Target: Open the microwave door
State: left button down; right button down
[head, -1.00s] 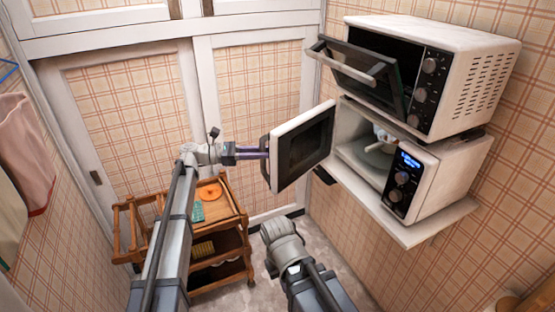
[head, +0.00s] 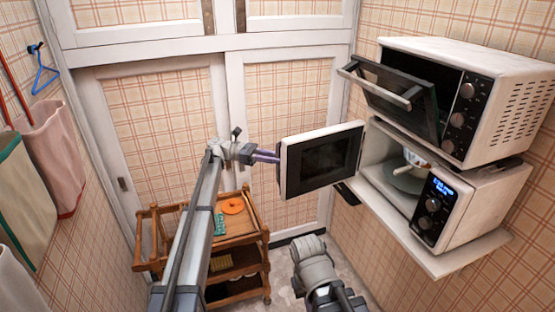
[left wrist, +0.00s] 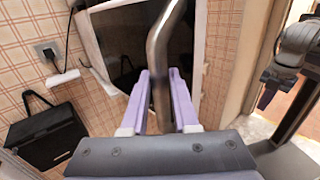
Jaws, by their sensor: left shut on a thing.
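The white microwave (head: 470,205) stands on a wall shelf at the right, its lit display facing out. Its door (head: 322,160), a dark pane in a white frame, is swung wide open to the left. The cavity shows a turntable (head: 402,178) with a light-coloured item on it. My left gripper (head: 268,157) is at the door's free edge. In the left wrist view its purple fingers (left wrist: 160,100) are shut on the metal door handle (left wrist: 160,50). My right arm shows at the bottom centre of the head view, but its fingers are not visible.
A toaster oven (head: 500,95) with its door (head: 395,95) tilted open sits above the microwave. The shelf (head: 440,260) juts from the right wall. A wooden cart (head: 240,240) stands below my left arm. Cloths (head: 50,155) hang on the left wall.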

pick_arm(q)
jog(key=c, duration=0.8)
grip_release()
jog(key=shift+w+d, duration=0.1)
jog(key=shift+d, duration=0.2)
jog(key=shift+c, duration=0.2)
jog(key=shift+a, duration=0.1)
jog(key=shift+a, duration=0.15)
jog(key=v, duration=0.7)
jog(key=shift+a, duration=0.25)
